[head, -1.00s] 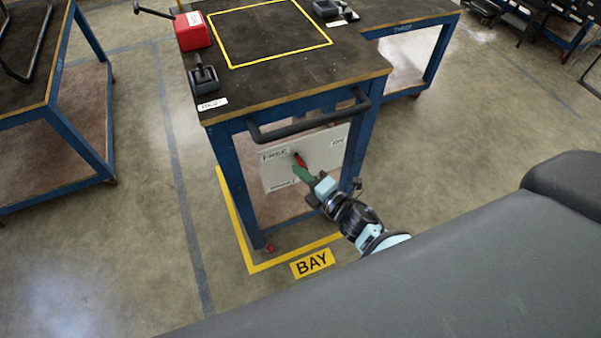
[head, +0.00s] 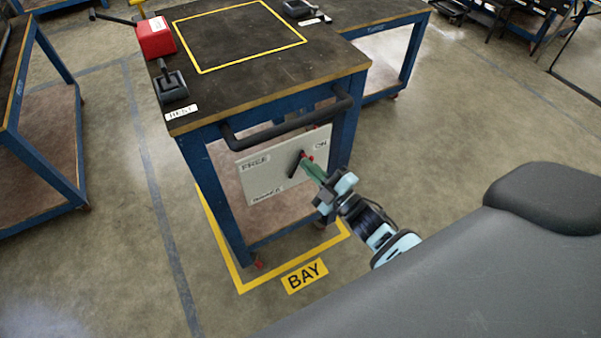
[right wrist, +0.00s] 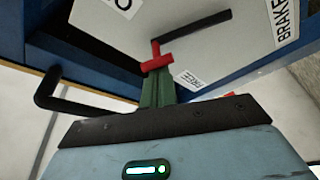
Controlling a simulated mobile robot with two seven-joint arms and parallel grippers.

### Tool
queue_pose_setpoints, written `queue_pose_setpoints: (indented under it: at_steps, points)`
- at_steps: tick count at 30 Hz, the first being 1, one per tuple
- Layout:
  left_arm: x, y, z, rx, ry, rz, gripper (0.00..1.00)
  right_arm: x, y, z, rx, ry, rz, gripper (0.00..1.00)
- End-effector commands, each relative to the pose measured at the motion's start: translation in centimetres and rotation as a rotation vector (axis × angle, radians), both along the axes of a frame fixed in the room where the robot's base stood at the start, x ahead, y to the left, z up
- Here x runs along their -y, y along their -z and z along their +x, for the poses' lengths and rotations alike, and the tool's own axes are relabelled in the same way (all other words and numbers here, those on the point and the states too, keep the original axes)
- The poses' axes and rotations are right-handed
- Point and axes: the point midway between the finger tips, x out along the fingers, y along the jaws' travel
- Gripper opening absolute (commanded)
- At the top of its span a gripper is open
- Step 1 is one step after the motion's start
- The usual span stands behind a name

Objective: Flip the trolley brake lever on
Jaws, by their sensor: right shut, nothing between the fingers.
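The trolley (head: 262,120) has a pale brake panel (head: 270,190) under its handle bar. The panel carries a FREE label (head: 254,165) at the left and an ON label (head: 320,145) at the right. The black brake lever (head: 296,166) with a red grip (head: 307,157) stands between them, its upper end nearer ON. My right gripper (head: 309,168) is shut, its green fingertips right at the red grip. In the right wrist view the fingers (right wrist: 157,90) meet the red grip (right wrist: 157,62); whether they press it I cannot tell. My left gripper is out of view.
The trolley's dark handle bar (head: 290,125) juts out above the panel. A red box (head: 156,37) and a black lever device (head: 171,85) sit on the top. Yellow floor tape and a BAY sign (head: 304,276) lie below.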

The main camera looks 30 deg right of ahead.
Motion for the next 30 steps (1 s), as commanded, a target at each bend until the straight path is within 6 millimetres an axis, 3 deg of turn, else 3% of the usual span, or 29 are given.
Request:
queue_pose_setpoints:
  at_steps: [15, 30]
  points:
    - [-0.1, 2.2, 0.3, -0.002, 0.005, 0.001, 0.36, 3.1, 2.0, 0.1, -0.016, 0.001, 0.377, 0.00]
    - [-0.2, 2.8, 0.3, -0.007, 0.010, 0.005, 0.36, 3.7, 2.4, 0.1, -0.019, 0.001, 0.472, 0.00]
